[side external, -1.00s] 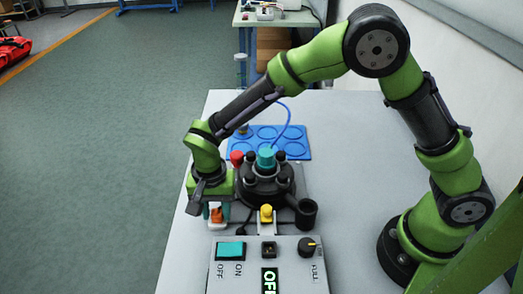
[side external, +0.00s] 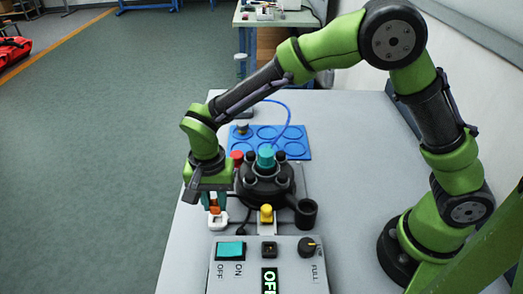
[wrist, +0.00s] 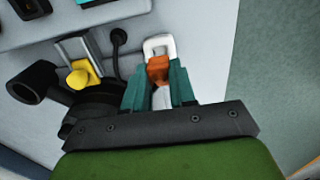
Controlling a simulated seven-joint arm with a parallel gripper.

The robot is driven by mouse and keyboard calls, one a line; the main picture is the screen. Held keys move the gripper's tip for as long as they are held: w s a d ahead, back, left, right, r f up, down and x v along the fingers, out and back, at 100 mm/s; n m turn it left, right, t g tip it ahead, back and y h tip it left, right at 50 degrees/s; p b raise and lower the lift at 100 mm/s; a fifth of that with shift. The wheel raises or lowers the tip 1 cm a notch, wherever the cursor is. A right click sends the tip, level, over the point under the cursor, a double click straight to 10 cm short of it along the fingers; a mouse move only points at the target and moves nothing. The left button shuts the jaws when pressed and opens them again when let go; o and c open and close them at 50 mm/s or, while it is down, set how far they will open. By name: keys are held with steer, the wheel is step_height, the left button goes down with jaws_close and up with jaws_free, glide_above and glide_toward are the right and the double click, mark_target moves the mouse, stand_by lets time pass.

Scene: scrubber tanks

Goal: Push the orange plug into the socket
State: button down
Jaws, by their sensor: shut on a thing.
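The orange plug (side external: 215,210) is at the left edge of the table, and it also shows in the wrist view (wrist: 158,70). My gripper (wrist: 160,80) is shut on it, with a teal finger on each side; the side view shows the gripper (side external: 209,203) pointing down there. A white loop-shaped piece (wrist: 158,45) sits against the plug; I cannot tell whether it is joined to it. A black square opening (side external: 268,249), which looks like the socket, is on the grey control box, right of the plug and nearer the camera. The plug's lower end is hidden.
The control box (side external: 290,270) has a teal ON/OFF switch (side external: 230,249) and a black knob (side external: 307,246). A yellow-topped piece (side external: 266,214) and a black tank base (side external: 265,185) with a black cup (side external: 307,212) stand right of my gripper. A blue tray (side external: 295,146) lies behind.

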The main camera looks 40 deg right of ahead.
step_height(320, 180, up, 7)
steer(key=shift+f, duration=0.1)
stand_by(0.3)
steer(key=shift+s, duration=0.35)
steer(key=s+d, duration=0.1)
steer(key=s, duration=1.3)
steer(key=shift+d, duration=0.25)
steer(key=shift+f, duration=0.1)
steer(key=shift+f, duration=2.2)
steer(key=shift+s+f, duration=0.1)
